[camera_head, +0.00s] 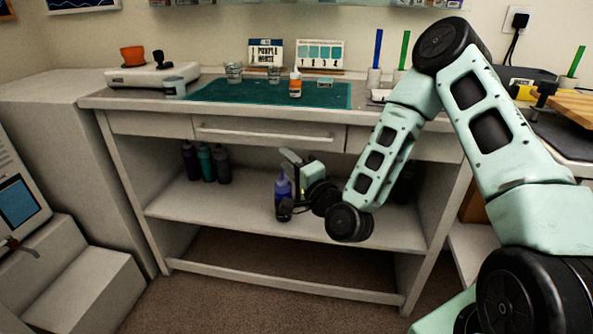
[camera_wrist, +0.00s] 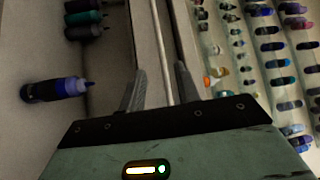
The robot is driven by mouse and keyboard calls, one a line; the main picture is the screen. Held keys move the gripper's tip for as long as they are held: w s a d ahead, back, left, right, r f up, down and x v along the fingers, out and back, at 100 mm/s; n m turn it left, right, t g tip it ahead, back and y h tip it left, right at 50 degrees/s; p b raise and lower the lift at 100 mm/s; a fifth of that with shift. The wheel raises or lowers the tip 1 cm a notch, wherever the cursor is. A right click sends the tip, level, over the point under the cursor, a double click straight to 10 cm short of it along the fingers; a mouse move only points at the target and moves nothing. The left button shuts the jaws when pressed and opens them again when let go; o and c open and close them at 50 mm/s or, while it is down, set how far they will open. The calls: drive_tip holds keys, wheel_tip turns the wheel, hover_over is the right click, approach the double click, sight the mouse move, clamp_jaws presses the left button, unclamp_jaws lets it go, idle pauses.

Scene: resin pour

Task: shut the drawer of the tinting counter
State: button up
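The tinting counter (camera_head: 155,102) stands ahead, with a wide drawer (camera_head: 240,126) in the middle under its top. A long pale bar handle (camera_head: 262,135) runs across the drawer front. No drawer inside shows in the head view; I cannot tell whether the front is flush or stands slightly out. My gripper (camera_head: 297,158) is in front of the counter, just below the drawer's right part. In the wrist view my gripper (camera_wrist: 160,88) is open and empty. The handle (camera_wrist: 163,45) runs lengthwise between its fingers in the picture; contact cannot be told.
Dark bottles (camera_head: 205,163) stand on the shelf below at left, and a blue bottle (camera_head: 283,187) stands near my gripper. A teal mat (camera_head: 225,92), a glue bottle (camera_head: 295,85) and cups are on the counter top. Grey steps (camera_head: 85,290) stand at left.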

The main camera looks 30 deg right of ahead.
drive_tip(key=shift+v, duration=1.6)
drive_tip(key=s+a+f+n+g+y, duration=0.1)
drive_tip(key=s+a+f+n+g, duration=0.1)
drive_tip(key=s+a+n+g, duration=0.35)
drive_tip(key=s+a+f+n+g+y, duration=0.2)
drive_tip(key=s+a+n+g, duration=0.1)
drive_tip(key=a+n+g, duration=0.55)
drive_tip(key=s+d+r+n+g+h, duration=0.1)
drive_tip(key=s+r+n+g+h, duration=0.25)
drive_tip(key=s, duration=0.65)
drive_tip(key=s+d+r+n+g+h, duration=0.15)
drive_tip(key=s+r+n, duration=0.3)
drive_tip(key=s, duration=0.55)
wheel_tip(320, 180, up, 19)
drive_tip(key=p, duration=1.9)
drive_tip(key=shift+s+a+h, duration=0.15)
drive_tip(key=shift+s+h, duration=0.2)
drive_tip(key=shift+h, duration=0.05)
